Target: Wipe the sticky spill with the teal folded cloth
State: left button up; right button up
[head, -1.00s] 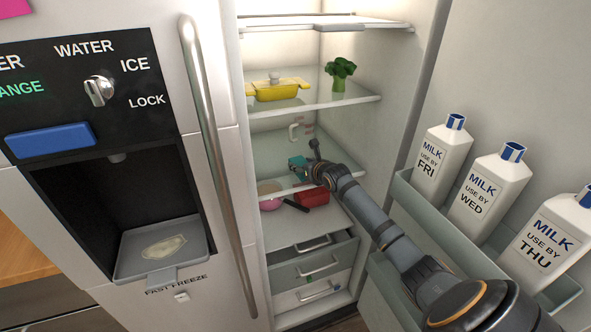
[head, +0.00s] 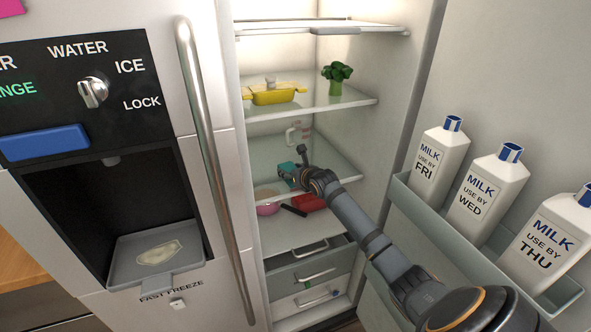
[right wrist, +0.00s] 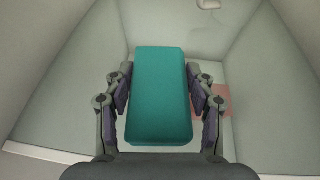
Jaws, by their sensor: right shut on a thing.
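The teal folded cloth (right wrist: 161,95) is a thick block between the two fingers of my right gripper (right wrist: 161,92), which is shut on it. In the head view the cloth (head: 286,168) and the right gripper (head: 292,176) are inside the open fridge, over the middle glass shelf (head: 335,163). I cannot tell whether the cloth touches the shelf. A pale, irregular patch (head: 159,252) that looks like the spill lies on the grey dispenser tray (head: 126,267), outside the fridge compartment. My left gripper is not in view.
A clear jug (head: 296,134) stands behind the cloth. A yellow pot (head: 273,94) and green vegetable (head: 336,78) stand on the shelf above. Milk bottles (head: 486,196) fill the door rack; the fridge handle (head: 215,165) juts out left.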

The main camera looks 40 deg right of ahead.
aim_at(281, 181)
jog(key=shift+w+a+f+p, duration=0.1)
jog(key=shift+w+a+p, duration=0.1)
jog(key=shift+a, duration=0.75)
jog(key=shift+w+a+p, duration=0.1)
jog(key=shift+w+a, duration=0.1)
jog(key=shift+a, duration=0.75)
